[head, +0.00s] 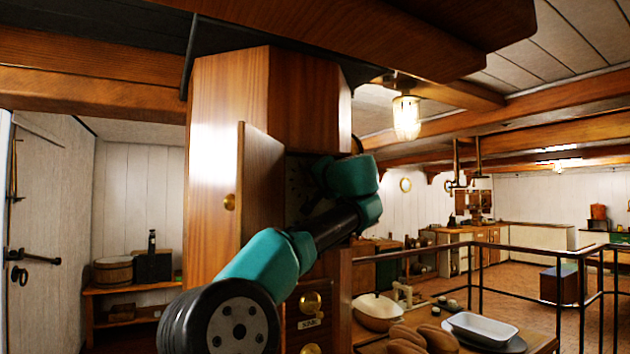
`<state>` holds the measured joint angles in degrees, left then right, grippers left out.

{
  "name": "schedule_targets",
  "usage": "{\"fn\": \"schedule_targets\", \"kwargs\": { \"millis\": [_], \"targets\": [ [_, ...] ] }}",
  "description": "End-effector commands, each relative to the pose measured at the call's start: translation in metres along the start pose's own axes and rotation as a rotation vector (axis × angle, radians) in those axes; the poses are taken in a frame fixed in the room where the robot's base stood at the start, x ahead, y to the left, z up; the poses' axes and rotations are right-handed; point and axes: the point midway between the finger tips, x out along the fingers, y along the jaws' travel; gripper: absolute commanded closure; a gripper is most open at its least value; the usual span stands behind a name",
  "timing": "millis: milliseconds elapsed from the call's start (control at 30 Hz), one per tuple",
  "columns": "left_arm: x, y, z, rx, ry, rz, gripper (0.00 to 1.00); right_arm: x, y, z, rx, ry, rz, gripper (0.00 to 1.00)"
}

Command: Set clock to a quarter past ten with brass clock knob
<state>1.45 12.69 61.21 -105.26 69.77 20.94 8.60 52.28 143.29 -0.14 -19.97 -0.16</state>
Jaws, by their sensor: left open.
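A tall wooden case (228,105) stands in the middle, its small door (260,190) swung open. Behind the door is a dark face (293,180) with faint marks, probably the clock; my left arm covers much of it and I cannot read its hands. A brass knob (311,301) sits on the panel below, above a small label too small to read. My left gripper (312,207) is open in front of the dark face, mostly hidden by its own arm and apart from that knob. My right gripper is not in view.
A small brass knob (229,201) is on the open door, and another (311,349) is low on the panel. At right, a table holds a tan bowl (377,311), brown loaves (424,340) and a white dish (484,330). Metal railings (480,245) stand behind.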

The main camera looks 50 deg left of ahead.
Motion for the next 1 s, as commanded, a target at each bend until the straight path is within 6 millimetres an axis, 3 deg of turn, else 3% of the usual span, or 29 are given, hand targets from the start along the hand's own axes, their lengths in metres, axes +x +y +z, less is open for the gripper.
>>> {"fn": "schedule_targets", "kwargs": {
  "millis": [233,767,1000],
  "targets": [
    [0.0006,-0.0002,0.0001,0.000,0.000,0.000,0.31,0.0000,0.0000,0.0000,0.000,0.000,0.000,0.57],
    [0.0004,-0.0003,0.0002,0.000,0.000,0.000,0.80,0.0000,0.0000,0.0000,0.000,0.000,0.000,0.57],
    [0.0004,-0.0001,0.0002,0.013,-0.001,0.000,0.80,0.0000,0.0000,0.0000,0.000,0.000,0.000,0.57]
  ]
}}
